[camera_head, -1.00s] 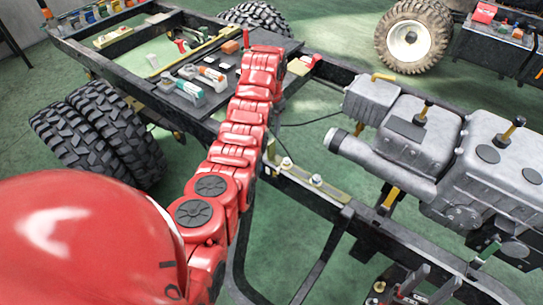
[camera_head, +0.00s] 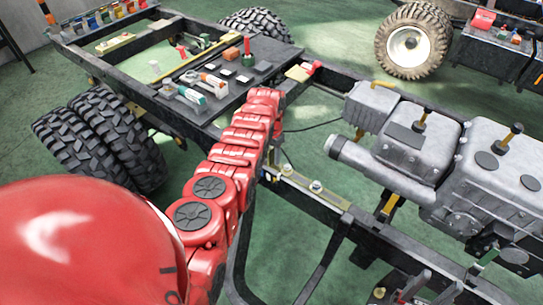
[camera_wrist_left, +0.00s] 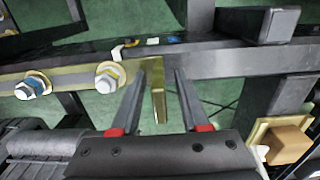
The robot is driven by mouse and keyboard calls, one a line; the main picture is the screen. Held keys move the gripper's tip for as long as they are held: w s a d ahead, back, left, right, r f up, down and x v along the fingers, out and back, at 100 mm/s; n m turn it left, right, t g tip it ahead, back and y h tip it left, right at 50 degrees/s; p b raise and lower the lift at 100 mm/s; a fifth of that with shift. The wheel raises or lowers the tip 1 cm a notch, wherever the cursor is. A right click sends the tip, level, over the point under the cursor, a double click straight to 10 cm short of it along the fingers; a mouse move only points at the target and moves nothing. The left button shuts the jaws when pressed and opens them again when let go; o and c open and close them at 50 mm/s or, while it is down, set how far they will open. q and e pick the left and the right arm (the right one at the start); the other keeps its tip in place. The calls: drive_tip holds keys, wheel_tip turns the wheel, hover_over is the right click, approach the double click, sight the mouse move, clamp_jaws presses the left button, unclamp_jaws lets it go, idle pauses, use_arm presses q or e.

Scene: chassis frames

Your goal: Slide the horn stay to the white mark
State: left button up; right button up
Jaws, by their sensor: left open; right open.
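The horn stay (camera_wrist_left: 158,98), seemingly the upright brass-coloured plate in the left wrist view, stands at the dark chassis rail (camera_wrist_left: 225,64). My left gripper (camera_wrist_left: 159,76) is open, with one finger on each side of the plate and visible gaps between. A small white mark (camera_wrist_left: 117,52) shows on the rail, left of the plate. In the head view my red left arm reaches down to the rail and mostly hides its gripper and the plate. My right gripper (camera_head: 408,284) appears at the bottom edge, open and empty, partly cut off.
A brass strip with two bolts (camera_head: 315,188) lies along the rail beside the left gripper. A grey engine (camera_head: 410,145) stands to the right. A dark tray (camera_head: 240,72) with tools lies beyond my arm. A brown block (camera_wrist_left: 286,143) shows at lower right.

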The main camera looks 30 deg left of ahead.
use_arm(q)
clamp_jaws()
idle(1.4)
